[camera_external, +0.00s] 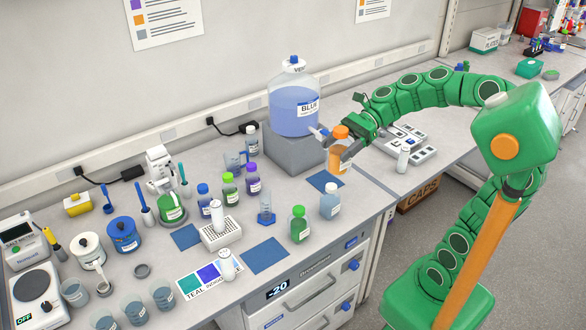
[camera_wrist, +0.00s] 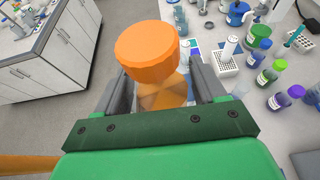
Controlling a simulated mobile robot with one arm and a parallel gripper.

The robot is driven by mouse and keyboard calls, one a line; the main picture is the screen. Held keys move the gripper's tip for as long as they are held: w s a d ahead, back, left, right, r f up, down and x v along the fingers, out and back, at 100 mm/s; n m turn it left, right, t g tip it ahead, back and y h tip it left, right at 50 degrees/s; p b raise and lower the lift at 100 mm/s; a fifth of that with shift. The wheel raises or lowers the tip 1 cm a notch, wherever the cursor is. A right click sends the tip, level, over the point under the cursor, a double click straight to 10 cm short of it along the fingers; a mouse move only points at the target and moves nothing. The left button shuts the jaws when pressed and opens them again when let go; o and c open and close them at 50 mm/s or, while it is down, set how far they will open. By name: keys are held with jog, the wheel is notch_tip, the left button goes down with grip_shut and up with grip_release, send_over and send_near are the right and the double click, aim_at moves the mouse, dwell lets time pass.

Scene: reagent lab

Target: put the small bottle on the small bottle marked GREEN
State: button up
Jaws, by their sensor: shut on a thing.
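My gripper (camera_external: 347,143) is shut on an orange-capped bottle (camera_external: 336,160) with amber contents and a white label. In the wrist view, the bottle's orange cap (camera_wrist: 146,45) stands between the two fingers of my gripper (camera_wrist: 160,90). A green-capped bottle with green contents (camera_external: 300,225) stands at the counter's front. Another green-capped bottle (camera_external: 229,189) stands farther left among other bottles. Their labels are too small to read.
A large blue jug (camera_external: 294,105) stands on a grey block behind my gripper. Another blue mat (camera_external: 264,256) is bare.

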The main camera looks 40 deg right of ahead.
aim_at(347, 163)
jog(key=s, duration=0.3)
jog(key=shift+d+f, duration=0.3)
notch_tip(347, 163, down, 4)
jog(key=shift+r, duration=0.25)
jog(key=shift+w+f, duration=0.1)
jog(key=shift+f, duration=0.5)
jog(key=shift+w+a+f, duration=1.2)
jog(key=shift+w+f, duration=0.8)
jog(key=shift+f, duration=0.2)
jog(key=shift+w+a+f, duration=1.15)
jog(key=shift+w+f, duration=0.85)
jog(key=shift+f, duration=0.15)
jog(key=shift+w+a+f, duration=1.2)
jog(key=shift+w+f, duration=0.8)
jog(key=shift+f, duration=0.2)
jog(key=shift+f, duration=0.15)
jog(key=o, duration=1.2)
jog(key=shift+o, duration=0.2)
